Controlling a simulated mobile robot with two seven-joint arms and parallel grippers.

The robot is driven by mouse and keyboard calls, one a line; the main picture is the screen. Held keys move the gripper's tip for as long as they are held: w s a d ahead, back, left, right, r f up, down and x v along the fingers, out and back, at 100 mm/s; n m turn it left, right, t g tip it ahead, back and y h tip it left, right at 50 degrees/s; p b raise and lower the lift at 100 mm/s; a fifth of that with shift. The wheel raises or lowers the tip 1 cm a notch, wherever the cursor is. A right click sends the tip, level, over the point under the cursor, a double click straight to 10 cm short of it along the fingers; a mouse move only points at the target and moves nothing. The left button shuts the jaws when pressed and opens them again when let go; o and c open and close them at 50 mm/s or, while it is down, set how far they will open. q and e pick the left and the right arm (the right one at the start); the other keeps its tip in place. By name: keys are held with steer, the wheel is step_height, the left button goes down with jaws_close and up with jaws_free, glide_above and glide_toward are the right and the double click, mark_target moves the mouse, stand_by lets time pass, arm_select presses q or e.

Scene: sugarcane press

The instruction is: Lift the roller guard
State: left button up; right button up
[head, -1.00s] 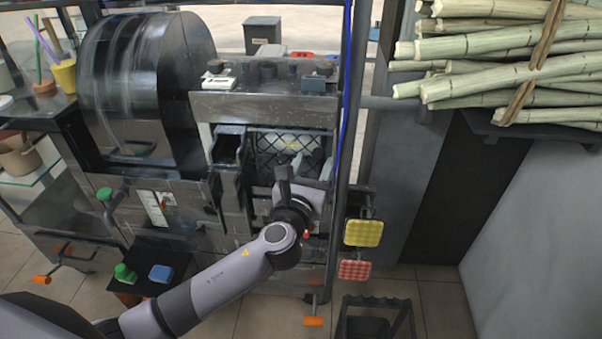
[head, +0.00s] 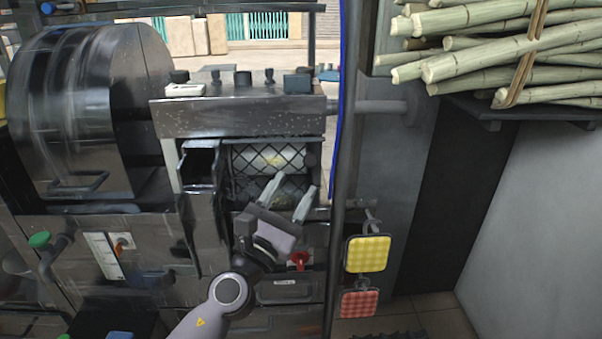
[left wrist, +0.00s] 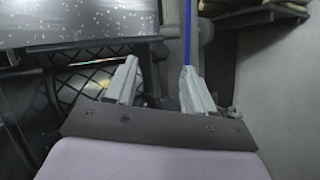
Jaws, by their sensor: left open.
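The roller guard (head: 265,160) is a dark diamond-mesh panel on the front of the press, below the metal top ledge. Pale rollers show behind the mesh. In the left wrist view the guard (left wrist: 70,88) is at the left, beside the left finger. My left gripper (head: 290,193) is open and empty, in front of the lower right part of the guard. Its two fingers (left wrist: 157,85) point up at the press. I cannot tell whether a finger touches the mesh. The gripper hides the guard's lower edge. My right gripper is not in view.
A vertical post with a blue cable (head: 341,90) stands right of the guard. Yellow (head: 367,254) and red (head: 361,303) pads hang beside it. A large drum (head: 85,110) is at left. Sugarcane (head: 500,60) lies on a shelf at upper right.

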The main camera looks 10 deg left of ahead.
mark_target(308, 164)
arm_select(q)
steer(key=shift+x, duration=3.1)
steer(key=shift+c, duration=0.3)
jaws_close()
